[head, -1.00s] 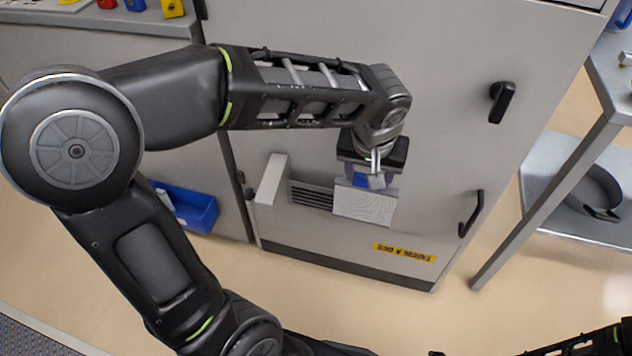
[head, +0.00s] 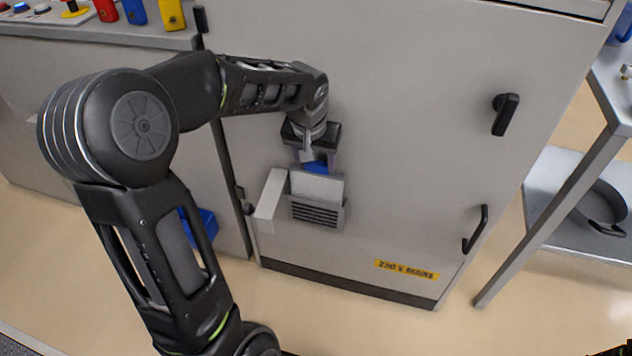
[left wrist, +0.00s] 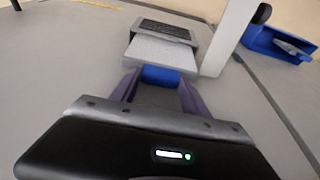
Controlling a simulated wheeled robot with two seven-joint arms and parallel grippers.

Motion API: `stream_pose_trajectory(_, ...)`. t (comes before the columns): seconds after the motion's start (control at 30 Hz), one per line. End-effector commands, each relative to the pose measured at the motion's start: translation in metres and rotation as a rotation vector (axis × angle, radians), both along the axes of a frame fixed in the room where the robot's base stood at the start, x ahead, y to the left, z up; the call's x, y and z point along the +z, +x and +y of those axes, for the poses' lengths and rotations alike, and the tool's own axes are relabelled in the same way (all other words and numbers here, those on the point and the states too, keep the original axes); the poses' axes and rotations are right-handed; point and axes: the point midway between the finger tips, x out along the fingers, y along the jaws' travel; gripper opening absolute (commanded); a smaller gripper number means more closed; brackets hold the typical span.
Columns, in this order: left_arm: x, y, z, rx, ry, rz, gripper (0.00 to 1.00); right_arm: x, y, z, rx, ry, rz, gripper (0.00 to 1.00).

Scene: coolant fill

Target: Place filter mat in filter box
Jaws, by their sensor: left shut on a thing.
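The filter mat (head: 318,186) is a pale flat panel with a blue grip tab (head: 316,167) on its upper edge. My left gripper (head: 316,161) is shut on this tab, with the mat hanging below. The filter box (head: 318,214) is a grey housing with dark louvres, low on the cabinet front. The mat's lower edge is at the box's top opening, lined up with it; how deep it reaches is hidden. In the left wrist view the mat (left wrist: 160,53) extends from the fingers to the louvred box (left wrist: 166,27). My right gripper is not seen.
A pale open flap (head: 270,194) sticks out just left of the box. The grey cabinet (head: 400,130) has black handles on its right. A blue bin (left wrist: 280,43) lies beyond the flap. A metal trolley (head: 580,200) stands at the right.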

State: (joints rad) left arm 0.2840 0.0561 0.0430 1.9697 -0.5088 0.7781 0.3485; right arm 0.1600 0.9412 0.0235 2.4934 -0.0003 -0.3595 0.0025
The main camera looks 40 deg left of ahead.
Motion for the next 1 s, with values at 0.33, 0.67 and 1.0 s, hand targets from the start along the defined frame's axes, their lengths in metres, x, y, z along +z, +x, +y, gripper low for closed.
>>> stream_pose_trajectory(0.33, -0.007, 0.0, 0.0, 0.001, 0.0, -0.001, 0.0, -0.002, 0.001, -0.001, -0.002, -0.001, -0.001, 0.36)
stream_pose_trajectory(0.67, -0.045, -0.001, -0.001, -0.001, -0.001, 0.004, 0.0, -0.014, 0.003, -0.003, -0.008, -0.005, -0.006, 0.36)
stream_pose_trajectory(1.0, -0.067, 0.0, -0.001, 0.0, 0.0, 0.0, 0.0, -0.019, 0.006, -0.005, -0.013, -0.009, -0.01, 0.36)
